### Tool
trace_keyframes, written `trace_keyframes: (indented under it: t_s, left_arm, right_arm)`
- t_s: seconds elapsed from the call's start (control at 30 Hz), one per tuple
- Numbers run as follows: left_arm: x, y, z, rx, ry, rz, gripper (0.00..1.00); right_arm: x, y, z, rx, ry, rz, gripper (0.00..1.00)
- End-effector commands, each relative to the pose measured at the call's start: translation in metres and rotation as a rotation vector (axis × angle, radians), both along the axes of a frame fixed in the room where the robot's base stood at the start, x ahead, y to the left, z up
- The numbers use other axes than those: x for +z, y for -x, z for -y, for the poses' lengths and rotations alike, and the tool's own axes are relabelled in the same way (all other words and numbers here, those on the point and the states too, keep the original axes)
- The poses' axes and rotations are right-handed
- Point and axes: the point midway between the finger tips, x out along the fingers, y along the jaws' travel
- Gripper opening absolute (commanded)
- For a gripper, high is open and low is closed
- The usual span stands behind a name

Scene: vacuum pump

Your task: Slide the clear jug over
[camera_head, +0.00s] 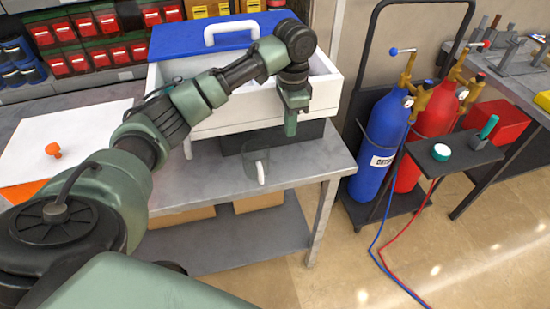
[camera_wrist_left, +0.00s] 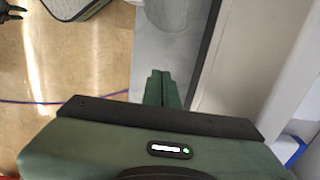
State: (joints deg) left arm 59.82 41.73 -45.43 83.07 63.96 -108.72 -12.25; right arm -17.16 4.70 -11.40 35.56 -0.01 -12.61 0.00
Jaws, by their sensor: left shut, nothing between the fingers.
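The clear jug (camera_head: 255,158) stands on the grey metal table near its front edge, in front of the white box. Its pale handle (camera_head: 261,173) points towards the front edge. My left gripper (camera_head: 291,130) hangs down, shut and empty, above and to the right of the jug, apart from it in the head view. In the left wrist view the two green fingers (camera_wrist_left: 162,90) are together over the table strip. A faint greyish rounded shape lies beyond them there; I cannot tell if it is the jug.
The white box (camera_head: 250,112) with a blue lid (camera_head: 172,40) is close behind the jug. A white board with an orange knob (camera_head: 53,150) lies at left. A trolley with blue (camera_head: 384,145) and red cylinders stands right of the table. The table's right end is clear.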

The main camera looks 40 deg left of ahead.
Motion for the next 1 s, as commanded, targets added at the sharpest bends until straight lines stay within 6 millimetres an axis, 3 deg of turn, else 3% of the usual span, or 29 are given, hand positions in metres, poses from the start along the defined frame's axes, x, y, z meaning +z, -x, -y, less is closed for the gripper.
trace_keyframes:
  t_s: [0.53, 0.73, 1.0]
  left_arm:
    - [-0.119, 0.001, 0.0, 0.0, -0.001, -0.003, 0.0]
    - [-0.116, 0.023, -0.02, -0.001, -0.003, 0.0, 0.0]
    - [-0.118, 0.031, -0.026, -0.002, -0.002, 0.001, 0.0]
  right_arm:
    - [0.023, 0.001, -0.004, 0.0, -0.004, -0.001, 0.36]
    - [0.04, 0.001, -0.004, 0.0, -0.005, -0.001, 0.36]
    - [0.043, 0.001, -0.004, 0.0, -0.005, -0.002, 0.36]
